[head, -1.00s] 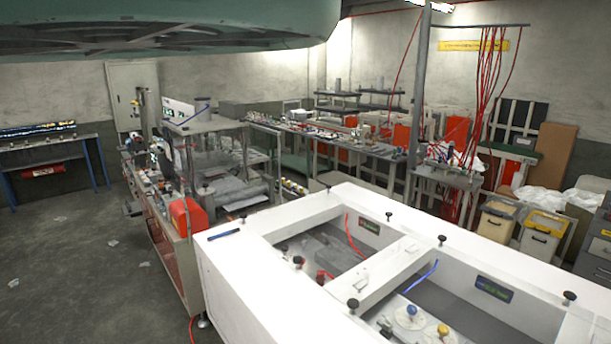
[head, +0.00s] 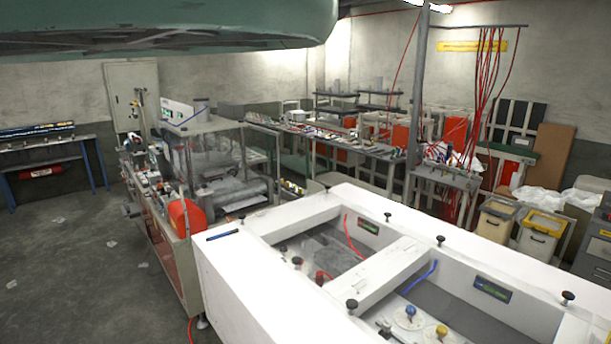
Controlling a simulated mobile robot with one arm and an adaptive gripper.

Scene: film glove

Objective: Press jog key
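I cannot make out a jog key in the head view; any key is too small or hidden. A machine with a clear-sided frame (head: 208,125) stands left of centre, with a small white panel (head: 178,113) at its upper left. A large white machine frame (head: 240,290) fills the lower right, with two open bays. Small dark displays sit on its inner walls, one at the right (head: 492,289) and one at the back (head: 368,227). A blue knob (head: 410,311) and a yellow knob (head: 442,331) show in the right bay. My gripper is not in view.
A bench with a red rounded part (head: 186,217) stands left of the white frame. Open floor (head: 70,270) lies at the left, with small scraps on it. A blue-legged table (head: 45,146) stands by the left wall. Bins (head: 540,235) stand at the right.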

